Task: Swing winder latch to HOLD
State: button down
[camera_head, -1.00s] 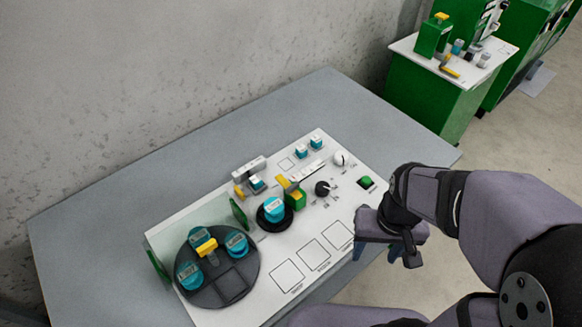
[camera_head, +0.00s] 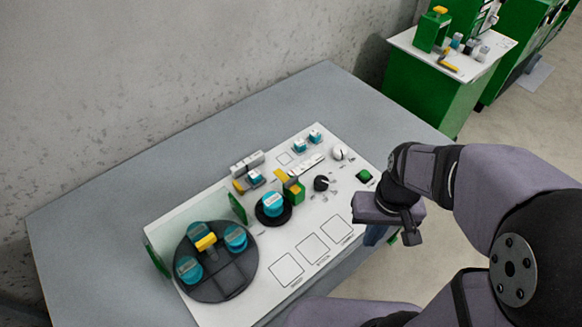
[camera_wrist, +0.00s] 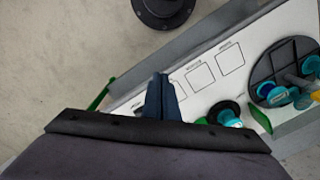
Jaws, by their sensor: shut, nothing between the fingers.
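My gripper (camera_head: 375,236) hangs over the front right edge of the white panel, its fingers pointing down. In the wrist view the dark blue fingers (camera_wrist: 163,97) are together and empty, above the panel near its printed squares. The panel (camera_head: 262,243) lies on a grey table. A green block with a yellow lever (camera_head: 290,184) stands beside a teal-capped spool (camera_head: 272,204); I cannot tell whether this lever is the winder latch. A yellow handle (camera_head: 206,242) sits on the dark round tray (camera_head: 232,280) at the left. My gripper is apart from both. The printed labels are too small to read.
Teal-capped pieces (camera_head: 189,269) sit in the tray. A green button (camera_head: 364,175), a black knob (camera_head: 321,183) and a white knob (camera_head: 339,153) are on the panel's right. The printed squares (camera_head: 311,248) are bare. A green cabinet (camera_head: 420,95) stands at back right.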

aim_at(287, 185)
jog(key=w+a+r+n+y+b, duration=0.1)
jog(key=w+a+n+y, duration=0.2)
jog(key=w, duration=1)
jog(key=w+a+n+y+b, duration=0.2)
jog(key=w+a+n+y, duration=0.2)
jog(key=w, duration=1)
jog(key=a+n, duration=0.2)
jog(key=a, duration=0.1)
jog(key=shift+a+r+n+g, duration=0.3)
jog(key=shift+a+r+n, duration=0.05)
jog(key=shift+r+n, duration=0.05)
jog(key=p+x, duration=0.3)
jog(key=x, duration=0.6)
jog(key=shift+s+a+f, duration=0.15)
jog(key=shift+a, duration=0.05)
jog(key=shift+s+a+f+p, duration=0.1)
jog(key=shift+s+a+p, duration=0.55)
jog(key=shift+s+a, duration=0.35)
jog(key=shift+s+a+f, duration=0.15)
jog(key=shift+s+a, duration=0.25)
jog(key=shift+a, duration=0.1)
